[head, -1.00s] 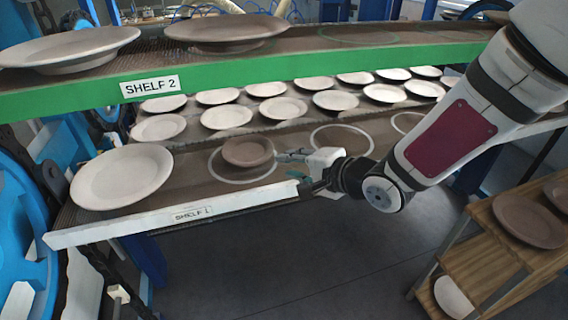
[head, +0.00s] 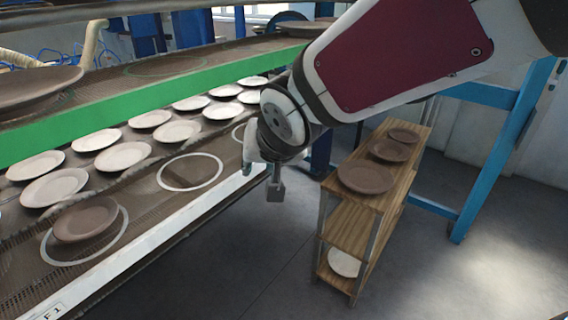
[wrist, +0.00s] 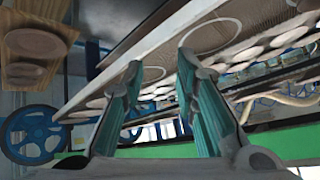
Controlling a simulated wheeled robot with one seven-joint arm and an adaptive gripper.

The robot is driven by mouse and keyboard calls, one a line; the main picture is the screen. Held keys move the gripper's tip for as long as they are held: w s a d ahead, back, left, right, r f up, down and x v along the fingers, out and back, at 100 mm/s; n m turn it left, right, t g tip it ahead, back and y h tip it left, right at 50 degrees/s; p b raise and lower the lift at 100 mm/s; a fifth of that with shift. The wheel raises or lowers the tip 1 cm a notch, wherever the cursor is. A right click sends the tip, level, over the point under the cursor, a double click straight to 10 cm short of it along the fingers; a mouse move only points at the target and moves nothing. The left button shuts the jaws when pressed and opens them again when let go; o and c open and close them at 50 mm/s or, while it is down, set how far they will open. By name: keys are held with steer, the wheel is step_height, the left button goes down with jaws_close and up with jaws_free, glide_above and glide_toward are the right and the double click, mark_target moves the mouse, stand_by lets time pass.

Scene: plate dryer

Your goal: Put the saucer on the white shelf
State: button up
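A small brown saucer (head: 85,220) lies flat on the white shelf (head: 150,243), within a white ring marked on its mesh surface, a little off the ring's middle. My gripper (head: 275,190) is well to the right of the saucer, beyond the shelf's front edge, partly hidden behind my arm in the head view. In the wrist view its two teal fingers (wrist: 160,66) stand apart with nothing held. A brownish round shape shows between the fingers there; I cannot tell if it is the saucer.
A wooden rack (head: 325,215) stands at the right, with several brown plates on top and a white plate (head: 343,262) low down. An empty ring (head: 190,172) lies beside the saucer. Rows of white plates sit behind. The green-edged shelf (head: 110,118) overhangs. Floor between is clear.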

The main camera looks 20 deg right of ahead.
steer(key=s+d+r+n+g, duration=0.1)
steer(key=s+d+r, duration=0.1)
steer(key=s, duration=0.6)
steer(key=s+d+r+n+g, duration=0.1)
steer(key=s+d+n+g, duration=0.1)
steer(key=s, duration=0.7)
steer(key=shift+s+d+r, duration=0.2)
steer(key=shift+d+r, duration=0.2)
steer(key=shift+d, duration=0.3)
